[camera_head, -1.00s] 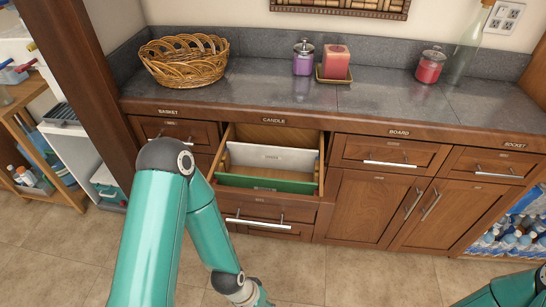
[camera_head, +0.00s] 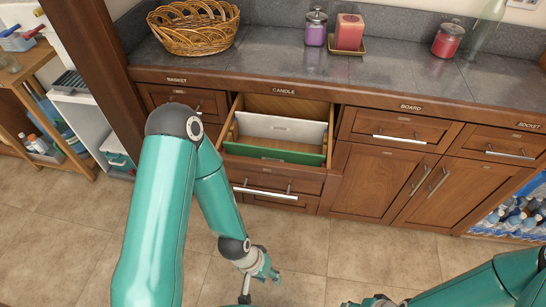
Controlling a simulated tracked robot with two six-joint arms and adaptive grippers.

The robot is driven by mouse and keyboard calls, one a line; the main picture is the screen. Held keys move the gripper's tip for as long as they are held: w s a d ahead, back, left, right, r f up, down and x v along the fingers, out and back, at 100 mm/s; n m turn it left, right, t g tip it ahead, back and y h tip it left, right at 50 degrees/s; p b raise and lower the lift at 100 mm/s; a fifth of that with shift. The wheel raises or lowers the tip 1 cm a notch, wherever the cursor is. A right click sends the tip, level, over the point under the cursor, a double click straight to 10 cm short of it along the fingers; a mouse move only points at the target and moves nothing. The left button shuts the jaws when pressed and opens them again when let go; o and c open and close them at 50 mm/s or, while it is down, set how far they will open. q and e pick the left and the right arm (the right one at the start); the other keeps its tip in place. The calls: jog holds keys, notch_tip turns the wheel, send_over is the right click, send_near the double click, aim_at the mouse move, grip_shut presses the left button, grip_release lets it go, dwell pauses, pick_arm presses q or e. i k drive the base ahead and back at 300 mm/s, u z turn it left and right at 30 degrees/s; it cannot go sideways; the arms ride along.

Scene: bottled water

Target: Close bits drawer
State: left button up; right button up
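One drawer (camera_head: 272,155) under the CANDLE label stands pulled out, with a white panel (camera_head: 282,128) and a green panel (camera_head: 270,153) upright in it. Its own small label is too small to read, so I cannot confirm it is the bits drawer. My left gripper (camera_head: 262,282) is low over the floor, in front of and below the open drawer, touching nothing visible. Its fingers look apart and empty. My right gripper (camera_head: 368,301) is at the bottom edge, partly cut off, and its fingers cannot be made out.
A shut drawer with a bar handle (camera_head: 265,192) is below the open one. Shut drawers and cupboard doors (camera_head: 385,185) are to the right. The counter holds a basket (camera_head: 193,28), candles (camera_head: 349,32) and jars. The tiled floor (camera_head: 300,250) in front is clear.

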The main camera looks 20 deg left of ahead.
aim_at(289, 182)
jog(key=z, duration=0.5)
jog(key=k, duration=1.2)
jog(key=z, duration=0.4)
jog(key=i, duration=0.65)
jog(key=u, duration=0.3)
